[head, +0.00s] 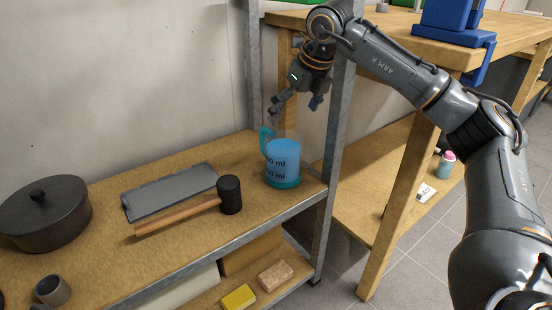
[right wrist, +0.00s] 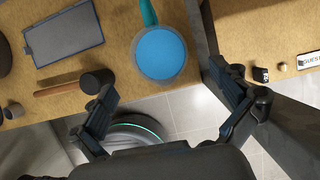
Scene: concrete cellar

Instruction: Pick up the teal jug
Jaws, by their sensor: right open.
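The teal jug (head: 283,160) stands upright on the wooden shelf near its right end. It has a clear body with measuring marks, blue contents, and a teal handle and base. My right gripper (head: 295,104) is open and empty, above the jug and apart from it. In the right wrist view the jug (right wrist: 160,53) shows from above, between and beyond the spread fingers (right wrist: 164,92), with its handle pointing up in the picture. My left gripper is not in view.
A mallet (head: 229,195) and a grey tray (head: 172,190) lie left of the jug. A black lidded pot (head: 45,212) and a small grey cup (head: 52,290) are farther left. A metal shelf post (head: 331,150) stands close on the jug's right.

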